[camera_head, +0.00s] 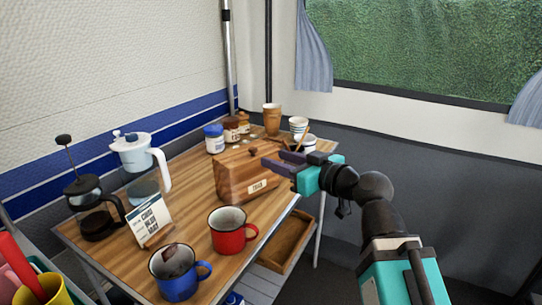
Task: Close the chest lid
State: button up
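The chest (236,178) is a brown wooden box with a small pale label on its front, standing on the wooden table. A dark round knob (253,152) shows near its top edge. From this angle I cannot tell how far its lid stands open. My gripper (274,160) reaches in from the right, with its purple fingers at the upper right of the chest. The fingers look apart, with nothing seen between them. I cannot tell whether a finger touches the chest. The fingers and wrist hide part of the chest's right end.
A red mug (228,238), a blue mug (176,275) and a small sign (151,220) stand in front. Jars and cups (272,118) stand behind the chest. An open wooden drawer (289,245) sticks out below the table.

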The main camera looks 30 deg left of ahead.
jog(key=b+v, duration=0.5)
jog(key=b, duration=0.1)
jog(key=shift+s+d, duration=0.1)
jog(key=shift+d, duration=0.1)
dwell(0.4)
dwell(0.5)
